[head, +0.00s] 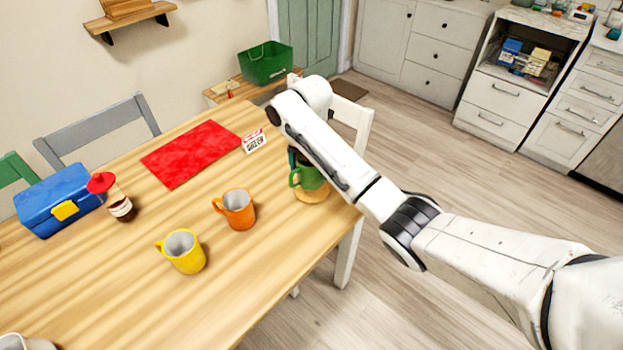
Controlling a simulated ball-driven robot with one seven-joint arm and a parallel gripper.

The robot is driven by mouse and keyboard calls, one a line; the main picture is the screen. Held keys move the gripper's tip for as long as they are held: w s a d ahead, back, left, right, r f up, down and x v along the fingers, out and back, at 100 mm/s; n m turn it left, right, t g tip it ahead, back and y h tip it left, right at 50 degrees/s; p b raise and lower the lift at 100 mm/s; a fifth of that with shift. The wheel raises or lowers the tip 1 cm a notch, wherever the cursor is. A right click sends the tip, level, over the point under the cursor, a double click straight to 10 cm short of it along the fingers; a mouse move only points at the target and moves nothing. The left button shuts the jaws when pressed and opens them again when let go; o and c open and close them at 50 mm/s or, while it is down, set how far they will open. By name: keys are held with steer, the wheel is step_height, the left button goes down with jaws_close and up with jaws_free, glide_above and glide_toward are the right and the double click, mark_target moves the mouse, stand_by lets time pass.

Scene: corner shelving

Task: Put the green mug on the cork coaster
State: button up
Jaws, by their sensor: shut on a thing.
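The green mug (306,179) is upright near the right edge of the wooden table, with its handle toward the left. The round cork coaster (310,196) shows directly under it. The mug looks to be over or on the coaster; I cannot tell whether its base touches. My gripper (294,160) is at the top of the mug and is shut on it. My arm hides most of the gripper and the mug's rim.
An orange mug (236,209) and a yellow mug (184,251) stand left of the coaster. A small sign (254,141) and a red mat (192,153) lie farther back. The table's front middle is clear.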

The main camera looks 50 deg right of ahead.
mark_target(312, 175)
steer(key=shift+w+d+f, duration=0.25)
steer(key=shift+d+f, duration=0.15)
steer(key=shift+f, duration=0.1)
steer(key=shift+w+d+f, duration=0.2)
steer(key=shift+d+f, duration=0.2)
steer(key=shift+f, duration=1.65)
steer(key=o, duration=1.1)
steer(key=shift+f, duration=0.15)
